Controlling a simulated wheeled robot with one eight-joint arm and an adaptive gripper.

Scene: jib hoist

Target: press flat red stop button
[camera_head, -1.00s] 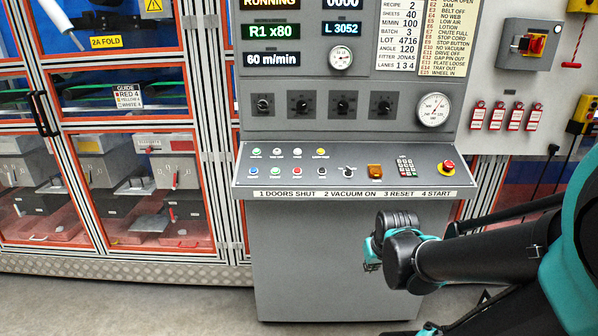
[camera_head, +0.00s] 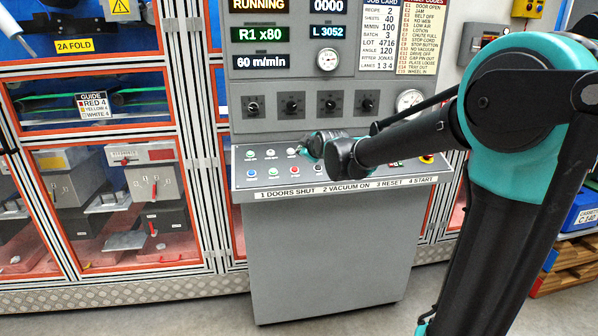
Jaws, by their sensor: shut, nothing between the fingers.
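The flat red button (camera_head: 295,169) is a small round button in the lower button row on the sloping grey console panel (camera_head: 240,184). Other small buttons flank it, with a blue one (camera_head: 251,173) at the left end of the row. My gripper (camera_head: 312,146) is teal and black. It is over the upper middle of the panel, up and right of the red button, and is shut and empty. The fingertips are small and partly hidden, so I cannot tell whether they touch the panel. My wrist and forearm hide the panel's right-middle part.
A mushroom stop button (camera_head: 427,158) shows partly at the panel's right end, below my forearm. Selector knobs (camera_head: 292,105) and a gauge (camera_head: 327,60) are on the upright face behind. Glass-doored cabinets (camera_head: 120,205) stand at the left. Floor is clear before the console.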

